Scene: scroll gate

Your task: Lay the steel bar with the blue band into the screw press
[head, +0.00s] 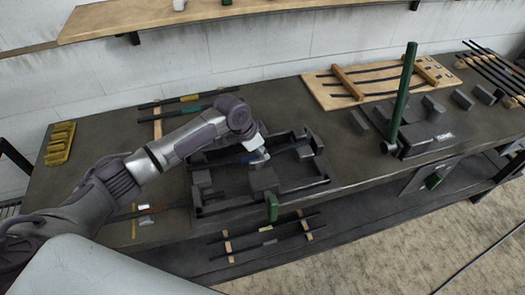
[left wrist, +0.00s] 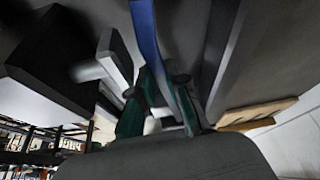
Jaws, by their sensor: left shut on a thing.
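My left gripper (head: 259,153) is over the dark frame with blocks and a green handle, which looks like the screw press (head: 315,183). It is shut on the steel bar with the blue band; the blue band (head: 247,158) shows beside the fingers. In the left wrist view the blue band (left wrist: 148,38) runs up from between the green-padded fingers (left wrist: 158,110). The bar's ends are hard to make out in the head view, and I cannot tell whether it touches the press. My right gripper is not in view.
Bars with yellow (head: 190,98) and teal bands lie on wooden strips at the back left. A yellow rack (head: 60,143) stands at the far left. A tall green lever (head: 403,95) rises from a fixture at the right, near loose dark blocks. A wooden board (head: 345,92) lies behind.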

